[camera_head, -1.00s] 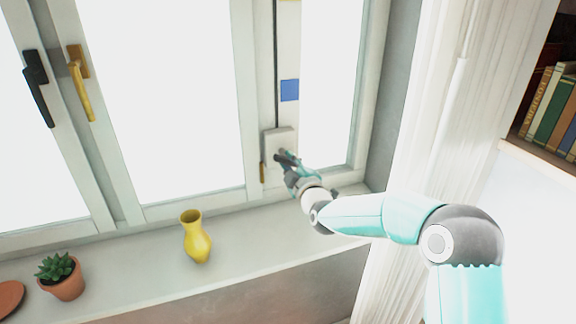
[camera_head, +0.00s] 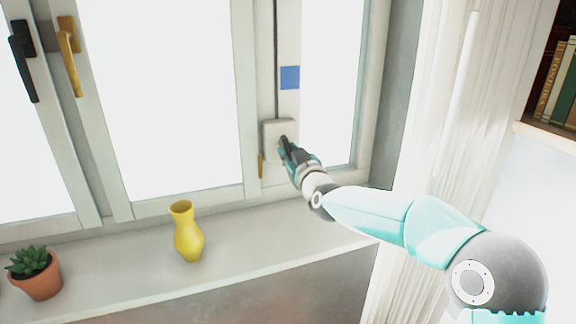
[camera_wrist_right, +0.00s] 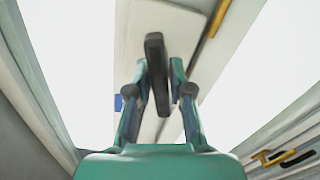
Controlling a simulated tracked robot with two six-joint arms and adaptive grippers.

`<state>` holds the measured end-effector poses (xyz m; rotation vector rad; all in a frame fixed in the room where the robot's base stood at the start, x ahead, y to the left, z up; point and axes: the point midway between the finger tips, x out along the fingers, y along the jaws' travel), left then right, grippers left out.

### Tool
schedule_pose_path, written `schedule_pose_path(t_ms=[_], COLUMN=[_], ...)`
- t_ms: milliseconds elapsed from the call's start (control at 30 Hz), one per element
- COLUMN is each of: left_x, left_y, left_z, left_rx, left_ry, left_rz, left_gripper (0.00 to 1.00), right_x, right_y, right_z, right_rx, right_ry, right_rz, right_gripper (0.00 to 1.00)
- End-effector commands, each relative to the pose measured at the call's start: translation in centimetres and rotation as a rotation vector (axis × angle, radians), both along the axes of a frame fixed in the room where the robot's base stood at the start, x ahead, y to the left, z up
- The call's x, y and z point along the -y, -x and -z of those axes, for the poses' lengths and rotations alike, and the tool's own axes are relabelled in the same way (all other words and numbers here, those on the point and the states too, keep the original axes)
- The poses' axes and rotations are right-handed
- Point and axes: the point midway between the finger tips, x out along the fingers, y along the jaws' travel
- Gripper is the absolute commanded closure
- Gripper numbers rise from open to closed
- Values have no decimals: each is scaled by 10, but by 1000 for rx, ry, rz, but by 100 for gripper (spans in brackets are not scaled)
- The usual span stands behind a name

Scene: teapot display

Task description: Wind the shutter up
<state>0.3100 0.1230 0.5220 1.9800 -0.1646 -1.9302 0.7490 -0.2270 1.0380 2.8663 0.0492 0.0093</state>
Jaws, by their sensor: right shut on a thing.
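The shutter winder is a pale box (camera_head: 271,129) on the window post, with a dark cord (camera_head: 276,60) running up from it. My right gripper (camera_head: 287,148) is in front of the box, its fingers at the box's lower right part. In the right wrist view, the right gripper (camera_wrist_right: 158,88) is shut on a dark crank handle (camera_wrist_right: 156,52), which stands between the two fingers. The handle also shows as a small dark piece in the head view (camera_head: 284,142). The shutter itself cannot be made out against the bright panes. My left gripper is not in view.
A blue square (camera_head: 290,77) is on the post above the box. A yellow vase (camera_head: 188,235) and a potted succulent (camera_head: 35,275) stand on the sill (camera_head: 125,262). Black (camera_head: 22,60) and brass (camera_head: 69,57) window handles are at the left. A curtain (camera_head: 440,120) hangs right of the window.

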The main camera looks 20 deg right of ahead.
Motion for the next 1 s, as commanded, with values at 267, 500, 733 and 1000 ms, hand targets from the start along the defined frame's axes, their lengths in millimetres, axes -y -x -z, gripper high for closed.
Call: schedule_pose_path(t_ms=[267,500,733,1000], left_x=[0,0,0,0], left_y=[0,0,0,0], left_z=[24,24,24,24], left_rx=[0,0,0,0], left_ry=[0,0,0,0], left_rz=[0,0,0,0], left_gripper=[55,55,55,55], right_x=[-2,-2,-2,-2], right_y=[0,0,0,0], right_z=[7,5,5,4], right_rx=[-19,-22,-20,-20], right_ry=[-236,-268,-266,-265], right_rz=[-3,-3,-3,-3], right_gripper=[100,100,100,100])
